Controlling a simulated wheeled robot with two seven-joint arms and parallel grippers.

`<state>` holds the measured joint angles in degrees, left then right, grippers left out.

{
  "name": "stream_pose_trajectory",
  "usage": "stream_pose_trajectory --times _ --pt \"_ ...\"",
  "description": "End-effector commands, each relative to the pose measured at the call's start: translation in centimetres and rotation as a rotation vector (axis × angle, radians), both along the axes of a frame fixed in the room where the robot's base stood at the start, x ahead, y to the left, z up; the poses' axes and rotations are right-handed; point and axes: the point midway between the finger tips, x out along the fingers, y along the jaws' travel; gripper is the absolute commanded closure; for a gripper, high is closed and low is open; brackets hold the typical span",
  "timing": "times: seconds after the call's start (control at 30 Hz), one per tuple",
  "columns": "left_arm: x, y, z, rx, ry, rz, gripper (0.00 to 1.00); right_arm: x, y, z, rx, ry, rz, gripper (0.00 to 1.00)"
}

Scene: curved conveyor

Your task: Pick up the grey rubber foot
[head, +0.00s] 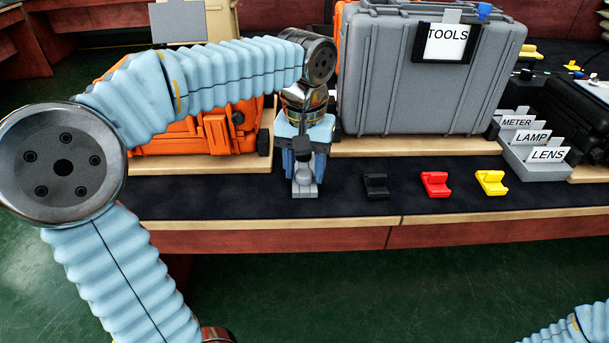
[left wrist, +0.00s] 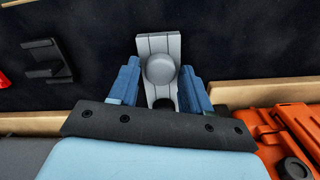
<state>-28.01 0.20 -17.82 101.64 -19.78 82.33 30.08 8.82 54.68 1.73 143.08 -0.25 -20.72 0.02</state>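The grey rubber foot (head: 304,190) is a flat, grooved light grey piece with a round knob, on the dark mat near the table's front edge. In the left wrist view the grey foot (left wrist: 159,70) shows its knob facing the camera. My left gripper (head: 304,162) points down right over it. In the left wrist view the blue fingers of the left gripper (left wrist: 160,78) stand on either side of the knob, with narrow gaps, so it looks open. Whether a finger touches the plate is unclear. My right gripper is out of view.
Black (head: 375,186), red (head: 435,184) and yellow (head: 491,183) small blocks lie in a row to the right. Behind stand an orange case (head: 215,130), a grey TOOLS case (head: 425,75) and a labelled grey holder (head: 530,155). The front mat between blocks is clear.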

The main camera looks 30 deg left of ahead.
Motion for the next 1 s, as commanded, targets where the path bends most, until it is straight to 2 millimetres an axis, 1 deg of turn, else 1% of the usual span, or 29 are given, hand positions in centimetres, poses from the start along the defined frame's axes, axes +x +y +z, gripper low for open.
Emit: stream_pose_trajectory --times 0.03,0.2,0.27,0.53,0.67,0.77,0.8,0.87,1.0 --pt "0.0 0.0 0.0 0.0 0.0 0.0 0.6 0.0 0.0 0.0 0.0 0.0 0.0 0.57" --pt "0.0 0.0 0.0 0.0 0.0 0.0 0.86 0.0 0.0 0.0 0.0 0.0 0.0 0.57" --pt "0.0 0.0 0.0 0.0 0.0 0.0 0.95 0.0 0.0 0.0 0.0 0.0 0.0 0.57" --pt "0.0 0.0 0.2 0.0 -0.001 0.0 0.95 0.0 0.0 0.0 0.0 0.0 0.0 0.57" --pt "0.0 0.0 1.1 0.0 -0.001 0.0 0.95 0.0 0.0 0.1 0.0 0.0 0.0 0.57" --pt "0.1 0.0 2.7 0.0 -0.003 0.0 0.95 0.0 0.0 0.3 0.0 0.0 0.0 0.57" --pt "0.1 -0.1 3.6 0.001 -0.003 0.0 0.95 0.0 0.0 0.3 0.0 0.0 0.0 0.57" --pt "-0.1 -1.4 4.8 0.001 -0.003 -0.004 0.95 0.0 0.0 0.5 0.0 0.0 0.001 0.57" --pt "-0.4 -4.3 8.4 0.0 -0.003 -0.005 0.95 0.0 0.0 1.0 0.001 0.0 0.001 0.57"
